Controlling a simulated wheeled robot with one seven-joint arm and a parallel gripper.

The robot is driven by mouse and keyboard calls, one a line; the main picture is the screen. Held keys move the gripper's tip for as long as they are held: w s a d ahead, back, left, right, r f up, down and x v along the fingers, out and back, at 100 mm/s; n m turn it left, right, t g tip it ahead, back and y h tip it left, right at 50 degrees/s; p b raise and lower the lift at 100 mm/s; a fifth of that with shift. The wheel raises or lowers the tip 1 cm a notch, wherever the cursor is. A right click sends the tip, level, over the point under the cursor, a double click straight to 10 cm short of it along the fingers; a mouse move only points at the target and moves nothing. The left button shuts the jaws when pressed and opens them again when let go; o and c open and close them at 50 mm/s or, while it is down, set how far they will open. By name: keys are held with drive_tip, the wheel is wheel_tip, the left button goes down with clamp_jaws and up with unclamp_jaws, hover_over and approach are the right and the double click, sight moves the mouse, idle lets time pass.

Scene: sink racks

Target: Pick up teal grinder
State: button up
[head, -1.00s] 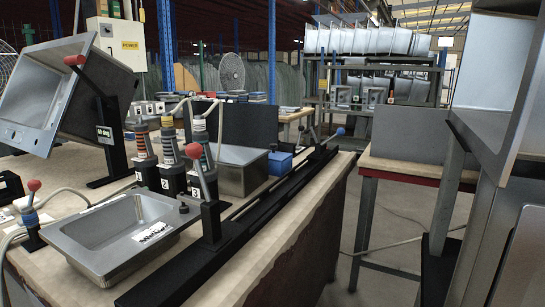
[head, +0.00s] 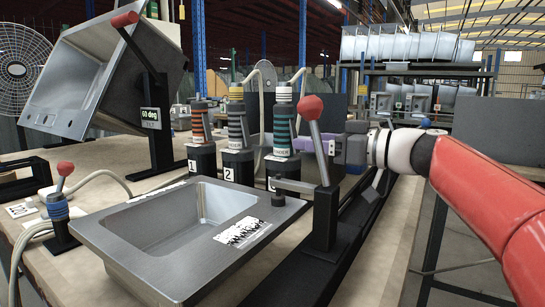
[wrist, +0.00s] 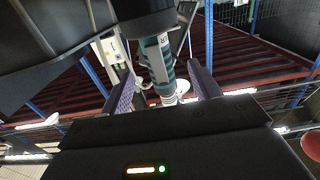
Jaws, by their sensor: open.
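The teal grinder (head: 283,122), banded teal and dark with a white top, stands upright in a black holder behind the steel sink in the head view. In the wrist view, the teal grinder (wrist: 158,62) shows between my two purple finger pads. My gripper (head: 302,145) reaches in from the right at the grinder's height, open, its fingers partly hidden by a red-knobbed lever. It also shows in the wrist view (wrist: 162,80), with a finger on each side of the grinder and gaps visible. Contact cannot be told.
Orange-banded (head: 199,125) and yellow-topped (head: 237,120) grinders stand left of the teal one in numbered holders. A red-knobbed lever clamp (head: 323,215) stands in front of my gripper. A steel sink (head: 130,225) fills the bench front; a tilted sink (head: 85,85) is behind left.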

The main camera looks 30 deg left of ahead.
sight(292, 132)
drive_tip(key=a, duration=0.2)
drive_tip(key=a+p, duration=0.1)
drive_tip(key=a, duration=0.1)
drive_tip(key=w+a+r+p, duration=0.1)
drive_tip(key=a, duration=0.1)
drive_tip(key=shift+a, duration=0.85)
drive_tip(key=c, duration=1.3)
drive_tip(key=shift+r, duration=0.1)
drive_tip(key=shift+c, duration=0.2)
